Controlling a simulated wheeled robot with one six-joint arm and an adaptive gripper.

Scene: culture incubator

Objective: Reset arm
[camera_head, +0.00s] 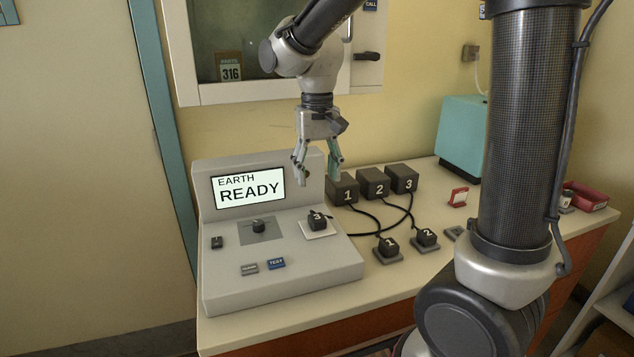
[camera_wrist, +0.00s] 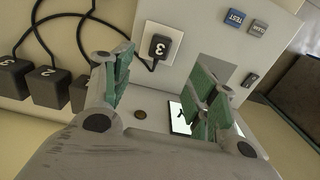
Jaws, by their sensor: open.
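My gripper (camera_head: 317,175) hangs from my arm above the back right of a grey console, pointing down. Its two green-padded fingers are apart with nothing between them, as the wrist view also shows (camera_wrist: 165,95). The console (camera_head: 290,285) has a screen (camera_head: 248,188) reading "EARTH READY". A black plug marked 3 (camera_head: 317,222) sits on the console's white square plate; it also shows in the wrist view (camera_wrist: 159,47). Black plugs 1 (camera_head: 387,247) and 2 (camera_head: 426,237) sit on small grey bases on the table, with cables to black boxes.
Black boxes 1 (camera_head: 342,189), 2 (camera_head: 373,182) and 3 (camera_head: 404,178) stand right of the console. A teal box (camera_head: 461,136) stands at the back right. A wall cabinet (camera_head: 270,95) is behind my arm. A red tray (camera_head: 587,197) lies at the right. Cables cross the table.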

